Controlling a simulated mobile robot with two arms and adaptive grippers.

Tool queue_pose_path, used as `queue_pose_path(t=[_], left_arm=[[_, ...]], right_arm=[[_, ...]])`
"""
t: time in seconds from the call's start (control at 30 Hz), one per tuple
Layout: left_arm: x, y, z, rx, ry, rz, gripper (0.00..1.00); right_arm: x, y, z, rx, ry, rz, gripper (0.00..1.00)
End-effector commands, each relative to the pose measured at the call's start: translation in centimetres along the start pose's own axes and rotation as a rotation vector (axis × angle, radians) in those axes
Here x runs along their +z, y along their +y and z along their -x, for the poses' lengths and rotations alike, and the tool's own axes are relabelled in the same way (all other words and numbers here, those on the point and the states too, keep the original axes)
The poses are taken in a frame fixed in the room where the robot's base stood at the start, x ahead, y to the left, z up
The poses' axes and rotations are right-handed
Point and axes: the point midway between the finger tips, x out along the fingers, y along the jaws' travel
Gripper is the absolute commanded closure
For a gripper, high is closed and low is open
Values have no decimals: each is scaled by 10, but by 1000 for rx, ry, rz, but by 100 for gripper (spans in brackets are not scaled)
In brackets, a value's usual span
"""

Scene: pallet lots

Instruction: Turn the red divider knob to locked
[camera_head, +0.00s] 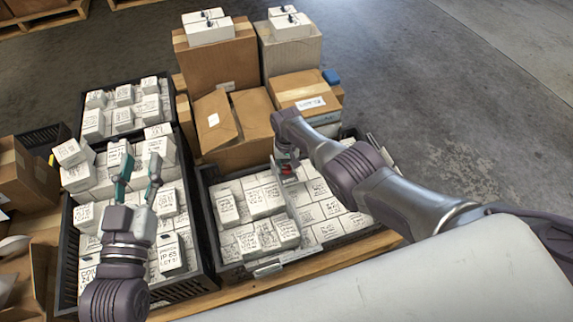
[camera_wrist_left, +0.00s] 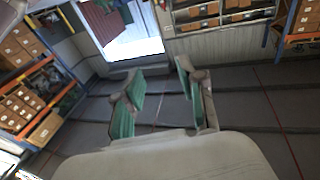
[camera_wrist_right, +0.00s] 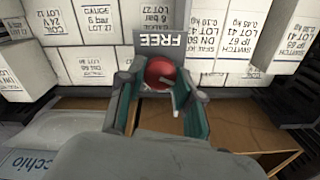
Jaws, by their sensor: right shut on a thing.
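The red divider knob (camera_wrist_right: 160,72) shows in the right wrist view between my right gripper's fingers (camera_wrist_right: 160,95). A dark plate above it (camera_wrist_right: 161,42) reads FREE, upside down in that view. My right gripper (camera_head: 286,169) is shut on the knob, at the back of the middle crate (camera_head: 207,215); only a bit of red shows there in the head view. A thin grey divider (camera_head: 291,207) runs through that crate between white boxes. My left gripper (camera_head: 139,177) is open and empty above the left crate; its fingers also show apart in the left wrist view (camera_wrist_left: 160,85).
White labelled boxes (camera_head: 265,200) fill the crates closely. Brown cartons (camera_head: 217,60) stand behind the middle crate, near my right gripper. Another black crate (camera_head: 127,108) stands at the back left. Clear grey floor (camera_head: 440,90) lies to the right.

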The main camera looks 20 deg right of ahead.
Motion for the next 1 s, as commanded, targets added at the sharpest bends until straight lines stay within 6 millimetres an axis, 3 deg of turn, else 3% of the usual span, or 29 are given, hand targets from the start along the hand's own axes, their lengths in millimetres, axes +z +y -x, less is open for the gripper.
queue_pose_path(t=[0.5, 1.0], left_arm=[[11, -2, 2, -4, -71, -1, 60], [14, -2, 2, -5, -89, -2, 60]], right_arm=[[1, 0, 0, 0, -3, -389, 100], [0, 0, 0, 1, -1, -494, 100]])
